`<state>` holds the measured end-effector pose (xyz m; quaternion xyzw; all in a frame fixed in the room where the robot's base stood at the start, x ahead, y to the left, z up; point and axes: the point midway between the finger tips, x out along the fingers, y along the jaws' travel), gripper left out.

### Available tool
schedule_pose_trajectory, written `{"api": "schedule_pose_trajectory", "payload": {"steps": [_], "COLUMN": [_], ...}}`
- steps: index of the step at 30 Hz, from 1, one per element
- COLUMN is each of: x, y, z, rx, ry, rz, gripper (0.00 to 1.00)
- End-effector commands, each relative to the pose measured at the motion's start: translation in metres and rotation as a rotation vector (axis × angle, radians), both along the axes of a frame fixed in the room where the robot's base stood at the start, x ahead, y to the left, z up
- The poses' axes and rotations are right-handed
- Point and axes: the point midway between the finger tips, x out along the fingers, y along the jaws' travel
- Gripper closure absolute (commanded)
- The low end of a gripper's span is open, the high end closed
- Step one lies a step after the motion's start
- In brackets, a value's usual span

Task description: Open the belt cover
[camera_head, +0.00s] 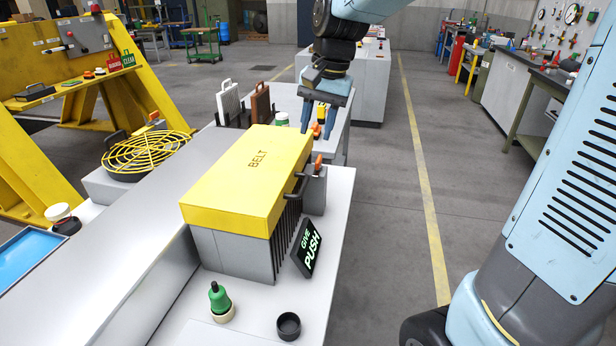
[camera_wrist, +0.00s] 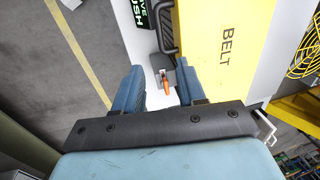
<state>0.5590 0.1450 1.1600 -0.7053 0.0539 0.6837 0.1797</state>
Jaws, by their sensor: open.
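The belt cover (camera_head: 250,175) is a yellow lid marked BELT, lying shut on a grey ribbed housing (camera_head: 232,252) on the white bench. It also shows at the upper right of the wrist view (camera_wrist: 222,20). A dark handle (camera_head: 299,187) is on its right side, and it shows at the top of the wrist view (camera_wrist: 165,28). An orange-tipped latch or switch (camera_head: 318,163) stands on a grey block beside the handle. My gripper (camera_head: 318,130) is open and empty, above the bench beyond the cover's far right end. In the wrist view the orange tip (camera_wrist: 165,88) appears between the fingers (camera_wrist: 162,85).
A green-topped item (camera_head: 219,299) and a black cup (camera_head: 288,325) stand in front. A yellow fan guard (camera_head: 146,152) is at left. The floor (camera_head: 385,230) to the right is clear.

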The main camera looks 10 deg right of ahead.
Motion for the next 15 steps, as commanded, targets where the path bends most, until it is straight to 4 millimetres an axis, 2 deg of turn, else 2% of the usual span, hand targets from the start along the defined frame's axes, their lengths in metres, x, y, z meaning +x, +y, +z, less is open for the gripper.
{"api": "schedule_pose_trajectory", "payload": {"steps": [5, 15], "x": [0.001, 0.004], "y": [0.003, 0.013], "z": [-0.017, -0.075], "rx": [-0.001, 0.000], "ry": [0.005, 0.005], "rz": [0.000, 0.000], "gripper": [0.60, 0.60]}}
